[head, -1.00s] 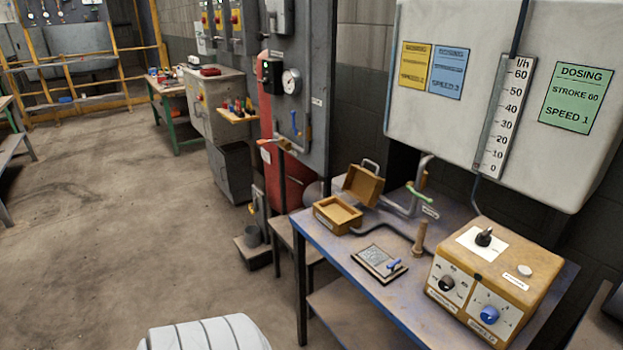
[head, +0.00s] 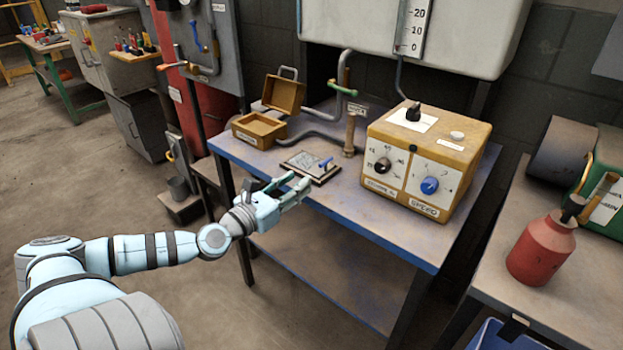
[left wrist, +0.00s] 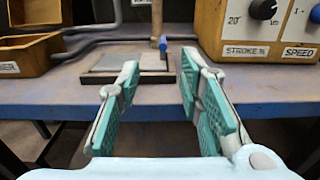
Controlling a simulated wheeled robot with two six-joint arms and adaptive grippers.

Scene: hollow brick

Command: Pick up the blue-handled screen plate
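The screen plate (head: 305,163) is a flat dark-edged square with a grey top, lying on the blue-edged table (head: 400,236). Its small blue handle (head: 326,162) stands up at its right side. In the left wrist view the plate (left wrist: 125,63) lies beyond the fingers, with the blue handle (left wrist: 164,46) at its right. My left gripper (head: 290,186) is at the table's front edge, short of the plate and apart from it. In the left wrist view its green-padded fingers (left wrist: 158,105) are spread with nothing between them. My right gripper is not in view.
An open wooden box (head: 260,130) stands left behind the plate. A wooden peg (head: 351,135) and a yellow control box (head: 428,160) stand to its right. Pipes (head: 325,128) run behind. A red bottle (head: 543,248) is on the right-hand table.

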